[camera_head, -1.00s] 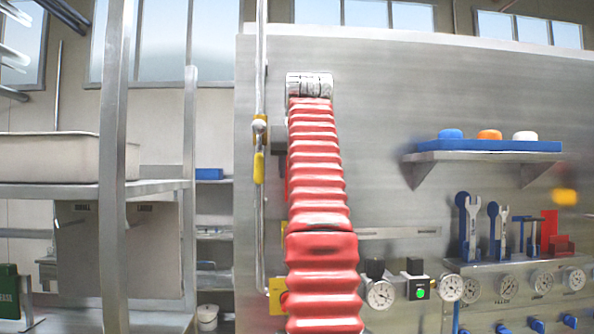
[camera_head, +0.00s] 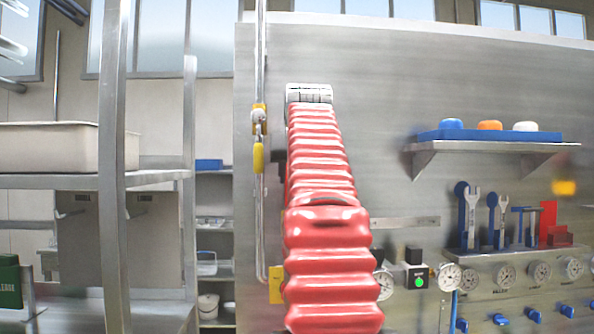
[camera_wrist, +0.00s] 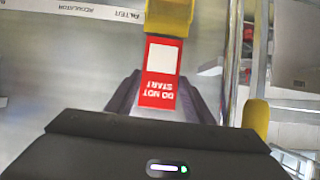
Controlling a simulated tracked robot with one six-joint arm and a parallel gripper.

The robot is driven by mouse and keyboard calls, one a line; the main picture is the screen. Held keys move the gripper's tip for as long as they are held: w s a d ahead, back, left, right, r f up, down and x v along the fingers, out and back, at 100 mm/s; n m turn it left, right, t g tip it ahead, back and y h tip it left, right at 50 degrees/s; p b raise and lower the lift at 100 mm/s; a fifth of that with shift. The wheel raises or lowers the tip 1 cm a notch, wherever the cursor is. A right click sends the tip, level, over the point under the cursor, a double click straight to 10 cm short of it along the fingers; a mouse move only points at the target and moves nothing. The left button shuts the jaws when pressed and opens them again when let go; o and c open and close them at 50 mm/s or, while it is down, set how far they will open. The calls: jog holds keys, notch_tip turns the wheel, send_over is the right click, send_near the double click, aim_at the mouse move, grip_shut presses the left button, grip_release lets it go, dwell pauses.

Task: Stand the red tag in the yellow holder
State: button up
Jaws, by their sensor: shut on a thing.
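The red tag (camera_wrist: 158,94) has a white panel and the words DO NOT START, upside down in the wrist view. My gripper (camera_wrist: 160,82) is shut on it, with one dark finger on each side. The yellow holder (camera_wrist: 168,16) is at the top of the wrist view, just beyond the tag's far end. That end meets or overlaps the holder's edge in the picture; I cannot tell whether it is inside. In the head view my red arm hides my gripper and the tag.
A vertical pipe with a yellow handle (camera_head: 258,158) runs left of my arm; a yellow handle also shows in the wrist view (camera_wrist: 255,116). Gauges (camera_head: 449,277), a tool rack with wrenches (camera_head: 470,220) and a shelf (camera_head: 495,147) are on the right. Metal shelving (camera_head: 112,160) stands left.

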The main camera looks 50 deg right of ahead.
jog(key=shift+f, duration=2.85)
jog(key=o, duration=1.1)
jog(key=v, duration=1.3)
jog(key=shift+s+a, duration=0.2)
jog(key=shift+s, duration=0.1)
